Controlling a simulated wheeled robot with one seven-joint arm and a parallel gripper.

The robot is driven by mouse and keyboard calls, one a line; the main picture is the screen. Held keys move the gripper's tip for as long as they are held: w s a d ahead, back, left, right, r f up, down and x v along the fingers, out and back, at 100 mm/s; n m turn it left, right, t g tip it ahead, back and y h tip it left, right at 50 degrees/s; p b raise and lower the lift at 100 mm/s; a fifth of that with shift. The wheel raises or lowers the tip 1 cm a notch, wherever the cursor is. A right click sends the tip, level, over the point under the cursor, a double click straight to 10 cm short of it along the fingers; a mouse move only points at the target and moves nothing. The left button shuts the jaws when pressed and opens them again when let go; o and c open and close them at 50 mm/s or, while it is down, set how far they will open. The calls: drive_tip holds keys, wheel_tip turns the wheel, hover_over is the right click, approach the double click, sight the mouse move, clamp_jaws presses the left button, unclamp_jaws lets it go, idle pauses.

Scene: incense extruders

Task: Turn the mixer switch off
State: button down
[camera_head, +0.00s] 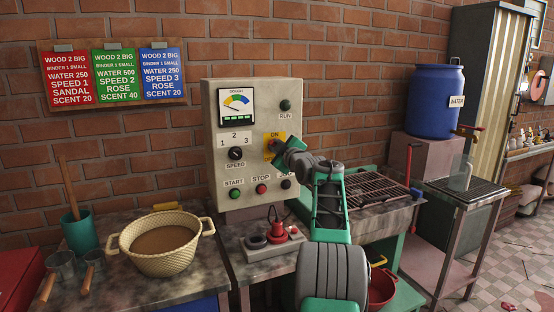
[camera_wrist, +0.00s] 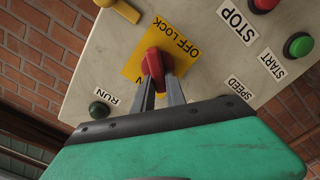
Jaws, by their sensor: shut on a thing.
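The mixer switch (camera_wrist: 153,64) is a red handle on a yellow plate marked OFF LOCK, in the middle of the wrist view. In the head view the yellow plate (camera_head: 281,138), marked ON at its top, is on the right side of the grey control panel (camera_head: 255,100). My gripper (camera_wrist: 163,80) is at the switch, its two grey fingers closed on the red handle. In the head view my gripper (camera_head: 275,146) covers most of the switch. Which setting the handle points to is hard to tell.
The panel also carries a green RUN lamp (camera_head: 285,105), a black speed knob (camera_head: 236,153), a green START button (camera_head: 235,194) and a red STOP button (camera_head: 261,188). A basket (camera_head: 152,262) stands on the left bench. A rack (camera_head: 370,188) lies right of my arm.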

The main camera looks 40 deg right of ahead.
drive_tip(key=n+b, duration=0.1)
drive_tip(key=n, duration=0.1)
drive_tip(key=n+b, duration=0.2)
drive_tip(key=n, duration=0.1)
drive_tip(key=f+n+b, duration=0.1)
drive_tip(key=n+b, duration=0.1)
drive_tip(key=n, duration=0.1)
drive_tip(key=shift+w+a, duration=0.1)
drive_tip(key=shift+a, duration=0.1)
drive_tip(key=shift+b, duration=0.35)
drive_tip(key=c, duration=1.4)
unclamp_jaws()
drive_tip(key=shift+o, duration=0.2)
drive_tip(key=b+v, duration=0.2)
drive_tip(key=v, duration=0.5)
drive_tip(key=shift+s, duration=0.4)
